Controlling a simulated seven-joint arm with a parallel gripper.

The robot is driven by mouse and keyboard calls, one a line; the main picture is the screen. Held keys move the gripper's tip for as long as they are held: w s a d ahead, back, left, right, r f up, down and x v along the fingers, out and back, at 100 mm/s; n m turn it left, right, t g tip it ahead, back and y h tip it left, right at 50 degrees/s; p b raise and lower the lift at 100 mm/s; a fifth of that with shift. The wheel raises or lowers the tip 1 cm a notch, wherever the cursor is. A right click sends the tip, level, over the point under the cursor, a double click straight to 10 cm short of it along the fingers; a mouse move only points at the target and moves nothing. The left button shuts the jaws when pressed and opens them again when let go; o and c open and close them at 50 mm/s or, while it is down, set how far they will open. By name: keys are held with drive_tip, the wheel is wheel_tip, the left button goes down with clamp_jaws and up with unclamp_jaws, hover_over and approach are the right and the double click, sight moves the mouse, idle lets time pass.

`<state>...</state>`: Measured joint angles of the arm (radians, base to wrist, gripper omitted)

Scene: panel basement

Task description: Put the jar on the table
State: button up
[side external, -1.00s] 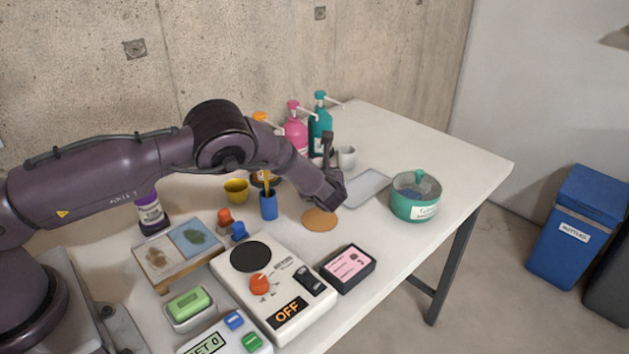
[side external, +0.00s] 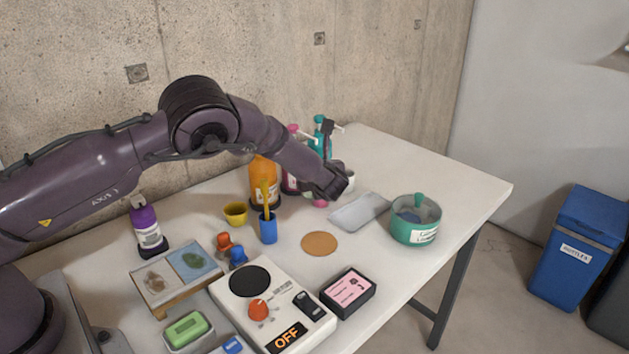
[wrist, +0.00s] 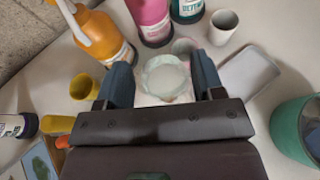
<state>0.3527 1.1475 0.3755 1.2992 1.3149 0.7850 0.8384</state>
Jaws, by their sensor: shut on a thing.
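A pale, whitish round jar (wrist: 165,78) sits between the two fingers of my gripper (wrist: 163,74) in the wrist view, seen from above. The fingers are shut on its sides. In the side view my gripper (side external: 335,188) is above the back part of the table (side external: 440,165), and it hides the jar. I cannot tell how far the jar's base is from the table top.
Pump bottles, orange (side external: 264,180) and pink (wrist: 148,18) among them, stand behind. A white cup (wrist: 223,25), grey tray (side external: 360,211) and green pot (side external: 415,228) are to the right. A cork coaster (side external: 320,243) lies in front. The table's right end is clear.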

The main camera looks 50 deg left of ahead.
wheel_tip(320, 180, up, 13)
drive_tip(key=s+a+n+g+y, duration=0.1)
drive_tip(key=s+a+g, duration=0.1)
drive_tip(key=s+a, duration=0.45)
drive_tip(key=s+a+n+g, duration=0.1)
drive_tip(key=s+a+n, duration=0.15)
drive_tip(key=s, duration=0.65)
drive_tip(key=s+a+n+g+y, duration=0.1)
drive_tip(key=s+a+g, duration=0.1)
drive_tip(key=s+a, duration=0.45)
drive_tip(key=f, duration=0.7)
drive_tip(key=s+d+f, duration=0.1)
drive_tip(key=f, duration=1.2)
drive_tip(key=shift+s+d+f, duration=0.15)
drive_tip(key=shift+s+f, duration=0.15)
drive_tip(key=shift+f, duration=0.05)
drive_tip(key=shift+f, duration=0.1)
drive_tip(key=o, duration=1.1)
drive_tip(key=shift+f, duration=0.1)
